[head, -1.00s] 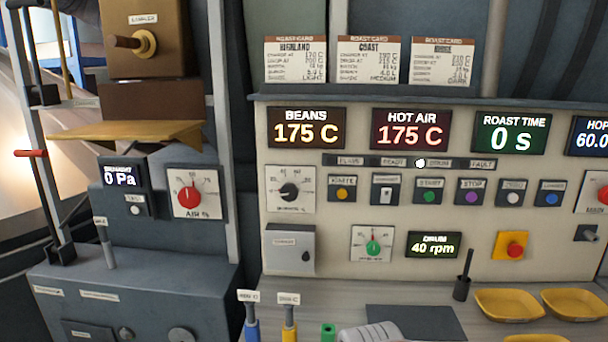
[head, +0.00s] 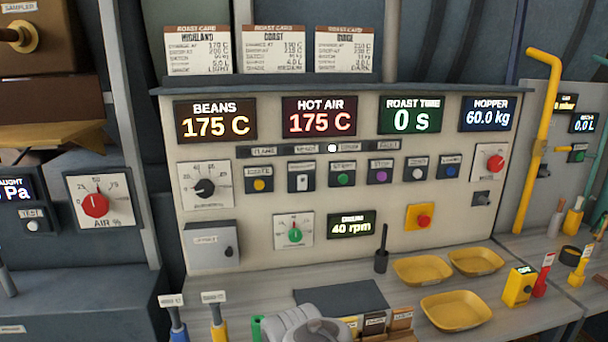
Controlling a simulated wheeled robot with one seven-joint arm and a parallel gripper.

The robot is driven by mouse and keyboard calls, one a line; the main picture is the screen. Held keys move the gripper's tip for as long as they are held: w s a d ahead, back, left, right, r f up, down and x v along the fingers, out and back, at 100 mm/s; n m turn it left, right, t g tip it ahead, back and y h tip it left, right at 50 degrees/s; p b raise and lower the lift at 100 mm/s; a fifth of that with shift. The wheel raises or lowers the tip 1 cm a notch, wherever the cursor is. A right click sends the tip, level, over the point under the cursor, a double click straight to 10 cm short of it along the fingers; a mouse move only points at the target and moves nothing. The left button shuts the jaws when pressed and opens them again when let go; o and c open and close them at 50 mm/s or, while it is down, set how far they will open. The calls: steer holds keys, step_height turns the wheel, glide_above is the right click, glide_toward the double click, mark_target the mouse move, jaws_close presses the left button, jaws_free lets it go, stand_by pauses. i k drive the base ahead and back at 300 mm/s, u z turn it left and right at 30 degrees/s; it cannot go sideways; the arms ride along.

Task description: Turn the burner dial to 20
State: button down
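The burner dial (head: 204,187) is most likely the black knob on a white square scale plate at the left of the cream control panel. The small label under it is too blurred to read surely. Its pale pointer mark seems to point left, toward the low end of the scale, but I cannot read an exact value. Nothing touches the knob. A pale grey rounded part at the bottom edge looks like part of my arm. No gripper fingers show.
The panel has a row of buttons, a green-knobbed dial (head: 295,234) and a red emergency button (head: 421,217). A red air dial (head: 96,204) is at the left. Yellow trays (head: 457,311) and a black upright tool (head: 382,250) stand on the counter below.

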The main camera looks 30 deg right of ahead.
mark_target(204, 189)
steer(key=k, duration=0.5)
steer(key=z, duration=0.75)
steer(key=i, duration=0.75)
steer(key=u, duration=1.65)
steer(key=i, duration=0.2)
steer(key=u, duration=0.2)
